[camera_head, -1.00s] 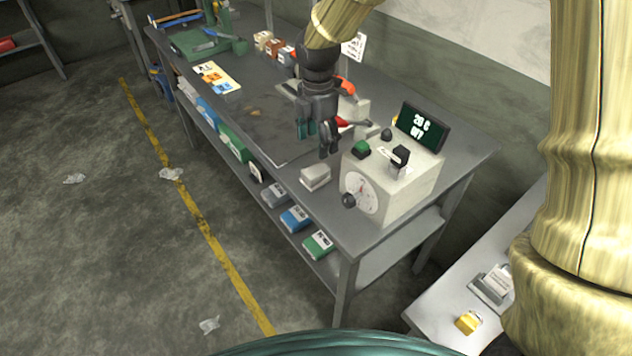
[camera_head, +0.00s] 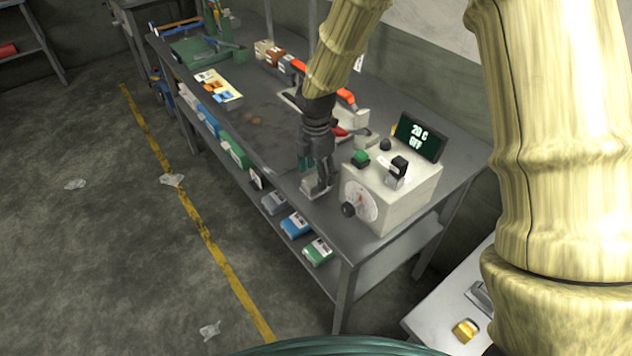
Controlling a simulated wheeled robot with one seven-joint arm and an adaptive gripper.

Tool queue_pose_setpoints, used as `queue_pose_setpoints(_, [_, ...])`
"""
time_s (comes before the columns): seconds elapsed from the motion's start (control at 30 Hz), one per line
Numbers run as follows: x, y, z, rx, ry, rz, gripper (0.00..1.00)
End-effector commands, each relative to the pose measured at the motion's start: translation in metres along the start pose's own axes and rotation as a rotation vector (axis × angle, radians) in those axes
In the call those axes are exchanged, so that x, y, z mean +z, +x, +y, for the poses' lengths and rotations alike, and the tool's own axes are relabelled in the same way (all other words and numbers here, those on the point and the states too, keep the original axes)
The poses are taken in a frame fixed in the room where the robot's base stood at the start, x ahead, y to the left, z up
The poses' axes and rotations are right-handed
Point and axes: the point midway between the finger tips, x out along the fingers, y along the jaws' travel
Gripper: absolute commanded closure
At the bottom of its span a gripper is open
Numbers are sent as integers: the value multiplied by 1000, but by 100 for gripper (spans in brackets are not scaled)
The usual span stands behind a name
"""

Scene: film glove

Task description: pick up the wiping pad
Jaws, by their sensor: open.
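The wiping pad, as far as I can tell, is the small pale block (camera_head: 313,192) on the workbench, left of the box with the dial. My dark gripper (camera_head: 317,188) points down right over it, with the fingers apart. The fingers and palm hide most of the pad. I cannot tell whether the fingers touch it or reach down around it.
A white control box (camera_head: 408,190) with a dial, knobs and a dark display reading "20 C OFF" stands close to the right of my gripper. The workbench's (camera_head: 258,145) front edge is close on the left. A red-handled device (camera_head: 345,97) is behind my arm.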

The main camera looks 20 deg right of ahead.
Motion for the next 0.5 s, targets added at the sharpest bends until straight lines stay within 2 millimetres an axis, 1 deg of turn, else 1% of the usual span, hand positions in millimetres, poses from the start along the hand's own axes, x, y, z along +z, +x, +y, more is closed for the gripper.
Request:
queue_pose_setpoints(0.2, [0, 21, 1, -1, 1, 0, 36])
queue_pose_setpoints(0.3, [0, 28, 1, -1, 1, 0, 36])
queue_pose_setpoints(0.5, [0, 32, 1, 0, 1, 0, 36])
